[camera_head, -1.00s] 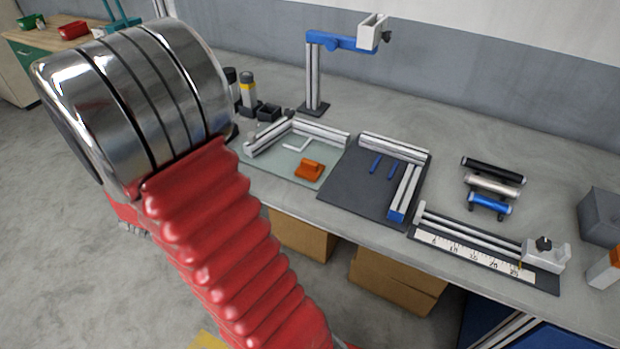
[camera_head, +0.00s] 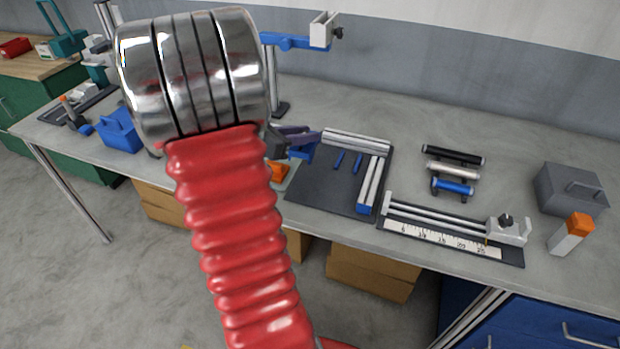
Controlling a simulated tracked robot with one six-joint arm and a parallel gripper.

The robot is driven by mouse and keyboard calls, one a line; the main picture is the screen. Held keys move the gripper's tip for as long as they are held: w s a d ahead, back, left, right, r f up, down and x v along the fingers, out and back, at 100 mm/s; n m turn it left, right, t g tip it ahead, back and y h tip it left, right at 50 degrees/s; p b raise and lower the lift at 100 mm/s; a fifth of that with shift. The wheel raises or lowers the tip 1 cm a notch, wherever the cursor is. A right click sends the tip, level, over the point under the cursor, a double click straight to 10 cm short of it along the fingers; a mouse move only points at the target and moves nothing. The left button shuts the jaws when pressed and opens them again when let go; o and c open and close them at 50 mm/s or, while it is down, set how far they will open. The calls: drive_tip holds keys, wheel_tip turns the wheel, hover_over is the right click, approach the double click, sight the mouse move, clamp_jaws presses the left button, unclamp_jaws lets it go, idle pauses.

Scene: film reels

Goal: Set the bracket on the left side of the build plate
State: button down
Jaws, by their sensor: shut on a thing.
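My gripper (camera_head: 297,133), dark purplish, shows just right of my arm's silver joint. It is shut on a small blue piece (camera_head: 302,152), which looks like the bracket; its full shape is unclear. The gripper is above the bench, near the upper left corner of the dark plate with metal rails. An orange block (camera_head: 278,173) shows below and left of it, partly hidden by my arm. The pale green plate, apparently the build plate, is almost wholly hidden behind my arm now.
The dark plate (camera_head: 318,190) carries rails and two blue pins. A ruler fixture (camera_head: 440,240), several rollers (camera_head: 455,170), a grey box (camera_head: 570,190) and an orange-capped block (camera_head: 570,235) stand to the right. A blue caddy (camera_head: 120,132) stands left. A blue-armed stand (camera_head: 290,42) rises behind.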

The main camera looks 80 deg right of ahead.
drive_tip(key=shift+s+d+r, duration=0.1)
drive_tip(key=shift+s, duration=0.8)
hover_over(310, 178)
wheel_tip(310, 178, down, 6)
drive_tip(key=shift+f, duration=0.2)
drive_tip(key=shift+f, duration=1.8)
drive_tip(key=shift+f, duration=0.1)
drive_tip(key=c, duration=1.5)
unclamp_jaws()
